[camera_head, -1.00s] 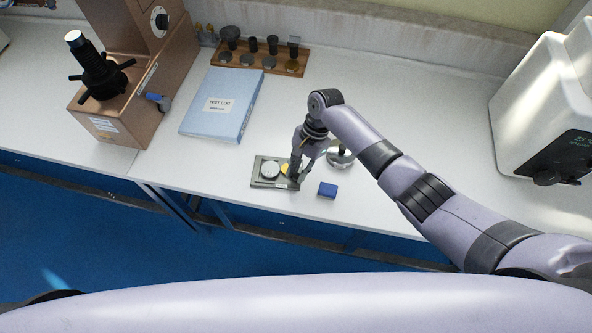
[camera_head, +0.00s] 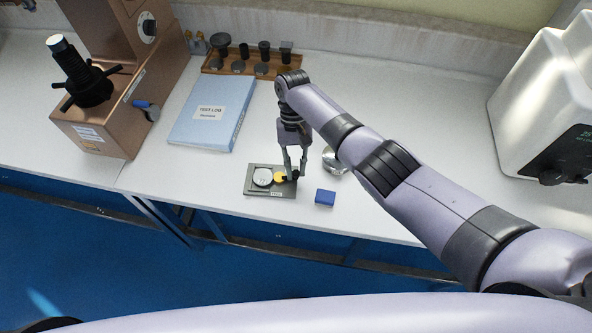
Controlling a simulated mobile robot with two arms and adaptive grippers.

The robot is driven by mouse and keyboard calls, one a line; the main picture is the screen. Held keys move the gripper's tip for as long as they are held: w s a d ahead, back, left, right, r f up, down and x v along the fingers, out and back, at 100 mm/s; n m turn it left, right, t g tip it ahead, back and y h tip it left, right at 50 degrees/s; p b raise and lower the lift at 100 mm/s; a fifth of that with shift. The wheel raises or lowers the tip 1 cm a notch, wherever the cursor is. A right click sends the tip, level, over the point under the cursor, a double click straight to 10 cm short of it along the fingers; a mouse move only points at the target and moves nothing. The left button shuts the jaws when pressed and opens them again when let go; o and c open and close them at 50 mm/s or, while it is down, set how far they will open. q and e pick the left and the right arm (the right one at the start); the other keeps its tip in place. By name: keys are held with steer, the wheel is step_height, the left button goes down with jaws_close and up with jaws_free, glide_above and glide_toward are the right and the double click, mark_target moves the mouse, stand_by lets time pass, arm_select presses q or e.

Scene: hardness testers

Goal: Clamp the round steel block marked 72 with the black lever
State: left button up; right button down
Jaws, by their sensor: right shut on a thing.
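A small dark grey fixture plate (camera_head: 254,190) lies near the front edge of the table. A round steel block (camera_head: 262,177) rests on its left part; its marking is too small to read. A yellow round piece (camera_head: 279,177) sits right beside the block. My right gripper (camera_head: 294,177) points down over the right end of the plate. It is shut on a small dark part there, which looks like the black lever (camera_head: 289,178), mostly hidden by the fingers. I cannot tell whether the lever presses on the block. My left gripper is not in view.
A blue box (camera_head: 325,197) lies just right of the plate. A round metal object (camera_head: 333,161) stands behind my arm. A blue test log (camera_head: 211,112), a wooden rack (camera_head: 215,68) and a brown tester (camera_head: 105,128) stand left and behind. A white machine (camera_head: 540,110) stands right.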

steer(key=shift+w+n, duration=0.25)
steer(key=shift+n, duration=0.25)
steer(key=c, duration=1.5)
jaws_free()
steer(key=v, duration=1.2)
steer(key=shift+s+a, duration=0.1)
steer(key=shift+a, duration=0.15)
